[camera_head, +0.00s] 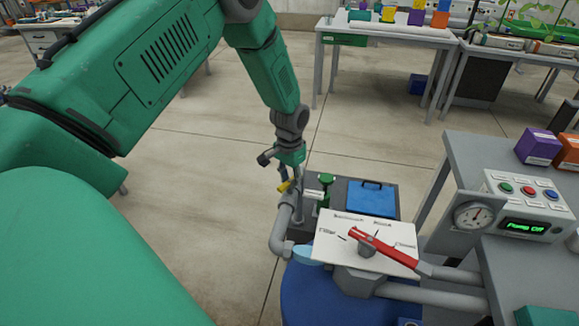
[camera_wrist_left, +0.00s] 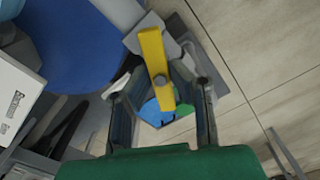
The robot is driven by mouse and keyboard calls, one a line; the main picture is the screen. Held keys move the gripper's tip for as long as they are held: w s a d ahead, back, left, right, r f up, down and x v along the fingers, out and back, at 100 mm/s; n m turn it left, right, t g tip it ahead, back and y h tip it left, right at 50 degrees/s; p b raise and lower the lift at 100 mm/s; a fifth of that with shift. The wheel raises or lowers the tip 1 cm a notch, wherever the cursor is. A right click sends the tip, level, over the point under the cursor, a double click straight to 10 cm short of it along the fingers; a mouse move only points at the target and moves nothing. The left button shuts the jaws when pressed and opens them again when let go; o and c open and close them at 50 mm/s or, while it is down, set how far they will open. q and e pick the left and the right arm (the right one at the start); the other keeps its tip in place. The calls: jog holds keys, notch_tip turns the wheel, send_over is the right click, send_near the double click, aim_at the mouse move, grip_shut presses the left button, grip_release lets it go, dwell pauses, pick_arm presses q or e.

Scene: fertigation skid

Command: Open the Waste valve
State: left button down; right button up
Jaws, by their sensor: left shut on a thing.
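A yellow valve handle (camera_head: 284,187) sits on a grey pipe (camera_head: 284,222) at the left of the skid. My left gripper (camera_head: 289,174) reaches down to it from above. In the left wrist view, the yellow handle (camera_wrist_left: 152,52) runs between the two fingers of my left gripper (camera_wrist_left: 160,88), which is shut on it. A green valve handle (camera_head: 326,179) stands just to the right. A red lever (camera_head: 385,247) lies across a white panel with small labels. I cannot read which valve is marked Waste. My right gripper is not in view.
A blue drum (camera_head: 300,300) stands below the white panel (camera_head: 335,225). A blue-lidded box (camera_head: 371,198) is behind. At right, a control box (camera_head: 520,205) with a gauge and buttons reads "Pump Off" on a grey table. Open floor lies to the left.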

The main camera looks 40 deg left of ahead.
aim_at(291, 179)
pick_arm(q)
jog(key=n, duration=0.1)
jog(key=n+p, duration=0.1)
jog(key=n, duration=0.1)
jog(key=shift+w+r, duration=0.2)
jog(key=shift+w, duration=0.15)
jog(key=shift+n, duration=1.4)
jog(key=c, duration=1.5)
grip_release()
jog(key=shift+a+f, duration=0.1)
jog(key=shift+f, duration=0.1)
jog(key=shift+s, duration=0.1)
jog(key=shift+r, duration=0.5)
notch_tip(291, 179, up, 11)
jog(key=shift+f, duration=0.1)
